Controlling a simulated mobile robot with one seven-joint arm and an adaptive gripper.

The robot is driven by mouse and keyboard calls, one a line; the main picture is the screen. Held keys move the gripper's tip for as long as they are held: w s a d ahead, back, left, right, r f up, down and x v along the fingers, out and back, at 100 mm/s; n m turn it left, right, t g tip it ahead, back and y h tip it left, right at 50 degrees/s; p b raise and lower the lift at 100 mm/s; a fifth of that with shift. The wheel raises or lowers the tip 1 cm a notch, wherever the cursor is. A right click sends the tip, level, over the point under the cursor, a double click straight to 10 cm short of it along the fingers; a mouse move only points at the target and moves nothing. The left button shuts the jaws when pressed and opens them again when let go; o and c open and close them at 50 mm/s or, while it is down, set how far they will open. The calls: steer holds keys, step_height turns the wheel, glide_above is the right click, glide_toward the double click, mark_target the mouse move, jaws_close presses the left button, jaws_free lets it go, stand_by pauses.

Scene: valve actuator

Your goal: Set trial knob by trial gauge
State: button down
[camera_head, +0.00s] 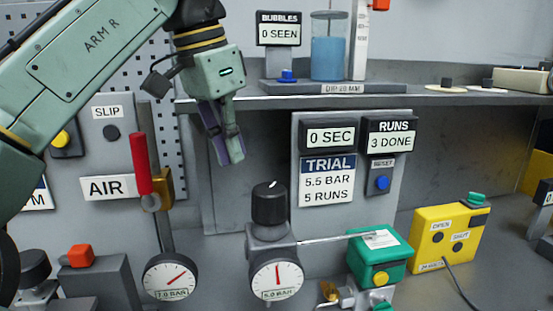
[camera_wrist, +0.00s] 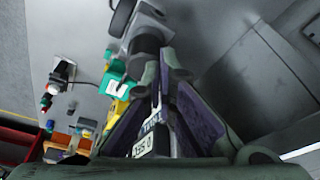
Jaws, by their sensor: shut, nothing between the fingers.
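The trial knob (camera_head: 269,203) is a black upright knob with a small white mark on top, on a grey regulator body. The TRIAL sign (camera_head: 327,181) reads 5.5 BAR, 5 RUNS. My gripper (camera_head: 228,155) is shut and empty, pointing down, above and left of the knob and apart from it. In the wrist view, the knob (camera_wrist: 147,41) shows beyond the fingertips.
A red-handled AIR lever (camera_head: 143,164) stands left, above another gauge (camera_head: 169,277) reading about 7.0 BAR. A green actuator (camera_head: 377,256) and yellow box (camera_head: 450,238) stand right. The RUNS display (camera_head: 390,135) reads 3 DONE. A shelf (camera_head: 430,97) juts out above the knob.

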mark_target(270, 202)
steer(key=f, duration=0.1)
steer(key=s+d+f, duration=0.2)
steer(key=f, duration=0.1)
steer(key=shift+s+d+b, duration=0.1)
steer(key=shift+d+b, duration=0.05)
steer(key=shift+b, duration=0.15)
steer(key=shift+s+f+b, duration=0.1)
steer(key=shift+f+b, duration=0.4)
steer(key=shift+f, duration=0.5)
steer(key=shift+f, duration=0.15)
steer(key=shift+p, duration=0.8)
